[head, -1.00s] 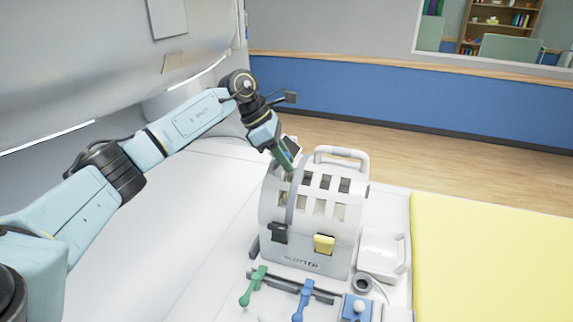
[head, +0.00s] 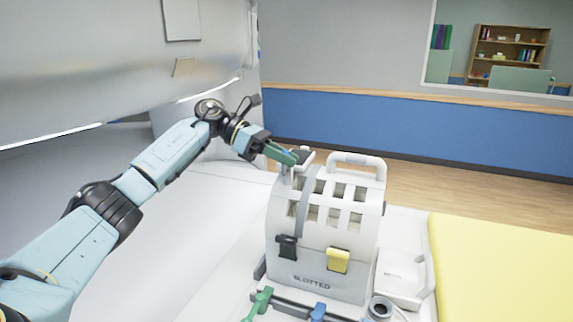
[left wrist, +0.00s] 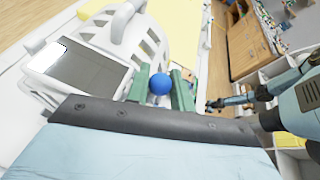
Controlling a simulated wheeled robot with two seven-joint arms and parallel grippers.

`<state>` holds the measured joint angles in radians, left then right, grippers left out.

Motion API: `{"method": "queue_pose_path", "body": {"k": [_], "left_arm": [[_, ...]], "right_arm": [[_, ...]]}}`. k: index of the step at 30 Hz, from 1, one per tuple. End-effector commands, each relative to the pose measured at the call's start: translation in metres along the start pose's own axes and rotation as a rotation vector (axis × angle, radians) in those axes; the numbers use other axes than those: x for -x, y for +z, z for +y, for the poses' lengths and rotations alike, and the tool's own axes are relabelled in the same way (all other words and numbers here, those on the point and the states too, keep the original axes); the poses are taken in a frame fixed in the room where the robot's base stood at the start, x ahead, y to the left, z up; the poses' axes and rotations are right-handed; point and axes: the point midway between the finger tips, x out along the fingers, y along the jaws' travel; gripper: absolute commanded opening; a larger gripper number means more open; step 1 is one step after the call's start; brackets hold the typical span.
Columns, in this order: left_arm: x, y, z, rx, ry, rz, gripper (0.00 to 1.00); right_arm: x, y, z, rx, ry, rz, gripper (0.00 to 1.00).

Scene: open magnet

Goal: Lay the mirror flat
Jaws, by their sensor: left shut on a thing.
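The mirror (left wrist: 80,64) is a dark glossy rectangle in a white frame, seen large in the left wrist view. In the head view it shows small and nearly edge-on (head: 304,154) at the top of the white slotted coil (head: 325,238), and its exact tilt is hard to tell. My left gripper (head: 284,155) is beside the mirror at the coil's upper left. Its green fingers (left wrist: 160,88) are shut on a blue ball knob (left wrist: 159,83) close to the mirror's frame.
The coil has a carry handle (head: 356,160), a black latch (head: 287,246) and a yellow latch (head: 338,260). Green (head: 258,303) and blue (head: 318,312) levers stand in front. A yellow pad (head: 500,270) lies right. The magnet housing (head: 90,70) overhangs the left.

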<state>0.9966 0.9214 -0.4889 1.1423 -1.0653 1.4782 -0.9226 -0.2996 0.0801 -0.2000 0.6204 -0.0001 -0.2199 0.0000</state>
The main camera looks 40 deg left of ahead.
Motion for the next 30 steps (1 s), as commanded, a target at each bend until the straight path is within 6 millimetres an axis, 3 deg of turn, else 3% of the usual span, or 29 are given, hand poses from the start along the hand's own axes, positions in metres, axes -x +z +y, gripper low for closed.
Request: {"method": "queue_pose_path", "body": {"k": [14,15,19,30], "left_arm": [[0.0012,0.001,0.0001,0.002,-0.003,-0.017,0.0],[0.0012,0.001,0.0,0.001,-0.003,-0.017,0.27],[0.001,0.0007,0.0001,0.002,-0.003,-0.016,0.43],[0.0072,0.0,0.0003,0.002,-0.003,-0.014,0.43]], "right_arm": [[-0.0021,0.0002,0.0002,0.0,0.0,0.0,0.36],[-0.0021,0.0002,0.0002,0.0,0.0,0.0,0.36],[-0.0021,0.0002,0.0003,0.0,0.0,0.0,0.36],[-0.0035,0.0005,0.0002,0.0,0.0,0.0,0.36]]}}
